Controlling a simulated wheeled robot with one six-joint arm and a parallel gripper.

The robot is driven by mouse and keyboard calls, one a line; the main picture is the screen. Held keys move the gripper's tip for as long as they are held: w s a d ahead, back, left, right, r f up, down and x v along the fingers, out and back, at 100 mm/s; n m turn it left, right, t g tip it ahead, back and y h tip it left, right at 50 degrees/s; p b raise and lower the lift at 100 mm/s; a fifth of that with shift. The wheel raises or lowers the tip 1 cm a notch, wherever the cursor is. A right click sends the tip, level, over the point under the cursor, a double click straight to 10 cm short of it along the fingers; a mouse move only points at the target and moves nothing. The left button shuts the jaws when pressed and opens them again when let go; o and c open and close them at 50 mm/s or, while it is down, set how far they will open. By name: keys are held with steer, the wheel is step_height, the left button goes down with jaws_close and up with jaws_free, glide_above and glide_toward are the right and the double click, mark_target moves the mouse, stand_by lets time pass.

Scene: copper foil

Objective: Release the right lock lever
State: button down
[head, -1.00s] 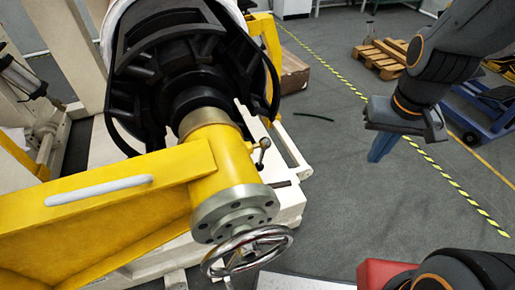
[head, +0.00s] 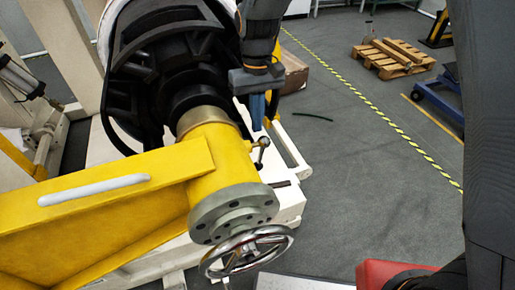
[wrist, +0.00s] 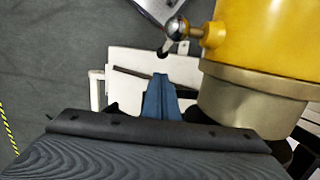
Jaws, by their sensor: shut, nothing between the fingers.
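The right lock lever (head: 262,146) is a small metal lever with a ball end on the right side of the yellow shaft housing (head: 235,165). It also shows in the wrist view (wrist: 175,31), at the top beside the yellow housing. My gripper (head: 257,125) has blue fingers pointing down, just behind the lever in the head view. In the wrist view the fingers (wrist: 161,80) are together and empty, with the lever beyond their tips. They look close to the lever but apart from it.
A metal handwheel (head: 248,252) and a grey flange (head: 232,212) are at the front of the yellow arm (head: 110,215). The black chuck (head: 185,70) is left of my gripper. Open grey floor (head: 370,150) lies to the right, with a wooden pallet (head: 393,60) farther back.

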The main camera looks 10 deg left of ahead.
mark_target(261, 165)
steer(key=shift+f, duration=0.1)
step_height(261, 165, down, 10)
steer(key=s+p, duration=0.1)
steer(key=p, duration=0.1)
steer(key=shift+s+d+p, duration=0.15)
steer(key=shift+p, duration=0.25)
steer(key=shift+s+d+f, duration=0.2)
steer(key=shift+s+d, duration=0.1)
steer(key=shift+s, duration=0.15)
steer(key=shift+s+d+f, duration=0.2)
steer(key=shift+s+d, duration=0.05)
steer(key=shift+s, duration=0.15)
steer(key=shift+s+d+f+g+h, duration=0.25)
steer(key=shift+s+g+h, duration=0.15)
steer(key=shift+g, duration=0.3)
steer(key=shift+r, duration=0.1)
steer(key=p+v, duration=0.5)
steer(key=v, duration=0.5)
steer(key=shift+w+a, duration=0.2)
steer(key=shift+w, duration=0.15)
